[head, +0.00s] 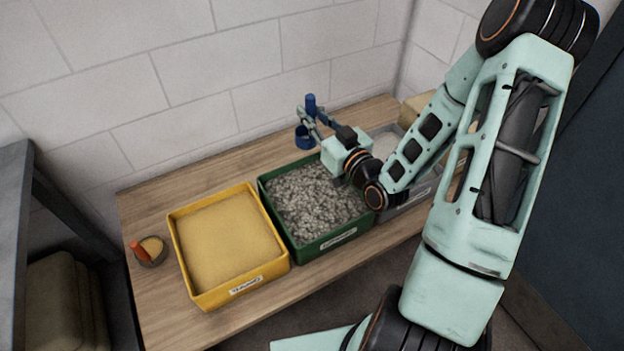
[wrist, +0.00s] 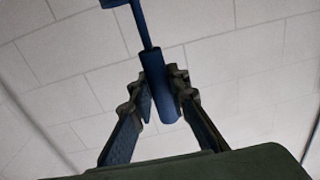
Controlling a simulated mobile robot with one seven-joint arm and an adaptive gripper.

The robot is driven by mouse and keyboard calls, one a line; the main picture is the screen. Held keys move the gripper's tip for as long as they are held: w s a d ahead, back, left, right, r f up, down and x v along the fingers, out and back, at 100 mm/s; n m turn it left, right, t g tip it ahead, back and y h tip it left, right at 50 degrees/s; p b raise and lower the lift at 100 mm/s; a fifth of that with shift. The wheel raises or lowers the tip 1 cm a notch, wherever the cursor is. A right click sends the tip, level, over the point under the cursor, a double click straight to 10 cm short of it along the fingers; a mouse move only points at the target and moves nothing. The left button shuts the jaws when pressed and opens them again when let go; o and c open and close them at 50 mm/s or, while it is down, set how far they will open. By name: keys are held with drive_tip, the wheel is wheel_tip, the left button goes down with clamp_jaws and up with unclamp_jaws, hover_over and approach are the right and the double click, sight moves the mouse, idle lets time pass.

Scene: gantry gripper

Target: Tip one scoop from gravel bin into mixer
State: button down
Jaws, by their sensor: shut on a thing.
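My gripper (head: 313,120) is shut on the handle of a blue scoop (head: 304,138). The scoop is held in the air; in the head view it appears behind the gravel bin, near the wall. In the wrist view, my gripper (wrist: 158,108) has its fingers on either side of the blue handle (wrist: 156,75), with the scoop's cup at the top edge. I cannot tell what is in the cup. The gravel bin (head: 312,251) is green, labelled and filled with grey gravel (head: 305,202). I cannot make out a mixer in either view.
A yellow bin (head: 207,300) of sand stands left of the gravel bin. A grey bin (head: 405,205) stands to its right, partly behind my arm. A small round bowl (head: 152,262) with an orange-handled tool (head: 139,250) is at the bench's left end. The wooden bench (head: 150,210) backs onto a block wall.

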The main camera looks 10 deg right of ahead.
drive_tip(key=s+a+f+n+g+y+b, duration=0.15)
drive_tip(key=s+f+b, duration=0.25)
drive_tip(key=f+b, duration=0.7)
drive_tip(key=s+f+n+g+y+b, duration=0.1)
drive_tip(key=s+f+n+y+b, duration=0.15)
drive_tip(key=f+b, duration=0.8)
drive_tip(key=shift+w+d+f+p, duration=0.9)
drive_tip(key=shift+d+p, duration=0.45)
drive_tip(key=shift+d, duration=1.8)
wheel_tip(320, 180, up, 15)
drive_tip(key=s+a+p, duration=0.1)
drive_tip(key=a+p, duration=0.1)
drive_tip(key=p, duration=1)
drive_tip(key=shift+a+r+m+p, duration=0.2)
drive_tip(key=shift+a+m+p, duration=0.15)
drive_tip(key=shift+m, duration=0.05)
drive_tip(key=shift+s, duration=0.1)
